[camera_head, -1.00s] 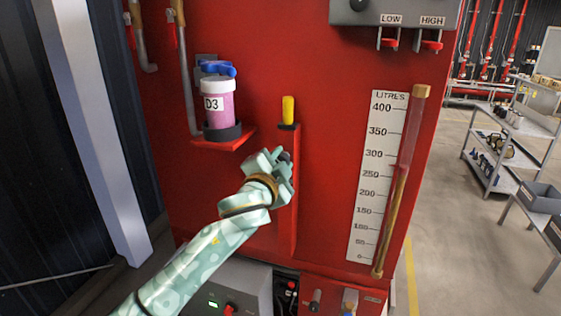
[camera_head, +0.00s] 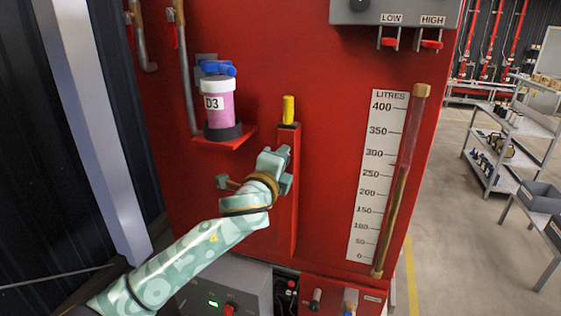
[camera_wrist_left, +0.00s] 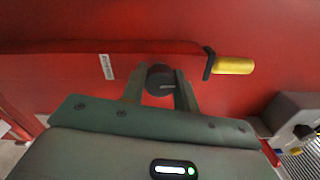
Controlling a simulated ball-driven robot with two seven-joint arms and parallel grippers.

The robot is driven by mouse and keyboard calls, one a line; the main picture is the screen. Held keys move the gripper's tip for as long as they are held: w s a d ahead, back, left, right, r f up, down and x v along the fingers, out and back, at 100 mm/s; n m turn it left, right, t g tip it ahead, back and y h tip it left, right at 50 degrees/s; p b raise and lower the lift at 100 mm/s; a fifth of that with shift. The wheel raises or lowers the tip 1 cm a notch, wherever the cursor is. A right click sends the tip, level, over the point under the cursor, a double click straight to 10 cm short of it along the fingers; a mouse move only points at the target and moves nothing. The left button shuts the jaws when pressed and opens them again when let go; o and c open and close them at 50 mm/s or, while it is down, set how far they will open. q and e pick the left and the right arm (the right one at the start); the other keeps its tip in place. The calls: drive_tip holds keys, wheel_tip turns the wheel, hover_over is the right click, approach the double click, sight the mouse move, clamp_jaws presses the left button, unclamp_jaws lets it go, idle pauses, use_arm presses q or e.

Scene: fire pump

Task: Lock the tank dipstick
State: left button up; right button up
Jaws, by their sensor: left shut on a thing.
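The tank dipstick has a yellow handle (camera_head: 288,110) that stands upright from a dark collar on top of a red upright housing (camera_head: 286,210). The handle also shows at the right in the left wrist view (camera_wrist_left: 234,66). My left gripper (camera_head: 282,158) is at the upper part of the housing, below the yellow handle. In the left wrist view its two fingers (camera_wrist_left: 160,90) are shut on a dark round knob (camera_wrist_left: 158,78) with a short pale mark on its face. The knob is hidden by the gripper in the head view. My right gripper is not in view.
A pink container marked D3 (camera_head: 220,108) stands on a red shelf (camera_head: 222,143) left of the housing. A litre scale (camera_head: 377,180) and sight tube (camera_head: 400,185) are to the right. A grey box (camera_head: 395,12) with LOW and HIGH levers is above.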

use_arm(q)
drive_tip(key=shift+f+m, duration=0.1)
drive_tip(key=shift+m, duration=0.3)
drive_tip(key=o, duration=1)
drive_tip(key=shift+b+v, duration=1.65)
drive_tip(key=shift+v, duration=6.5)
